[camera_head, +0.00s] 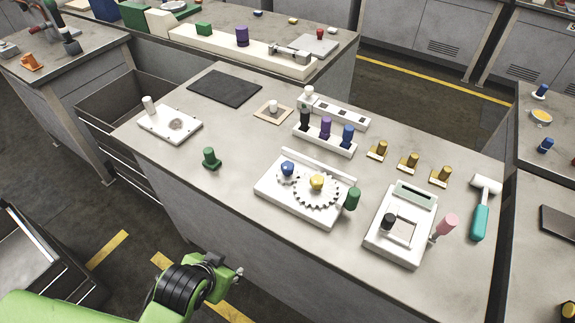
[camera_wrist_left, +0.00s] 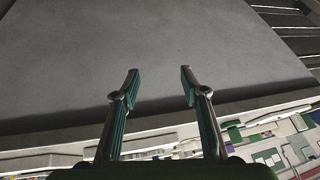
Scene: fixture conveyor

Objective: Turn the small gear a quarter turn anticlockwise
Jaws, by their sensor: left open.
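The small gear (camera_head: 288,177) is a grey toothed wheel with a blue knob (camera_head: 287,167) on top. It sits at the left of a white base plate (camera_head: 300,205) on the table. Beside it is the larger gear (camera_head: 317,191) with a yellow knob (camera_head: 317,181); their teeth appear to meet. My left gripper (camera_head: 238,272) is in front of the table's near edge, below and left of the gears, apart from everything. In the left wrist view the fingers (camera_wrist_left: 160,78) are spread and empty, facing a plain grey surface. My right gripper is not in view.
A green peg (camera_head: 353,198) stands at the plate's right. A green knob piece (camera_head: 210,158) stands to the left. A white device (camera_head: 400,225) and a teal-handled hammer (camera_head: 483,208) lie right. The table front left of the plate is clear.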

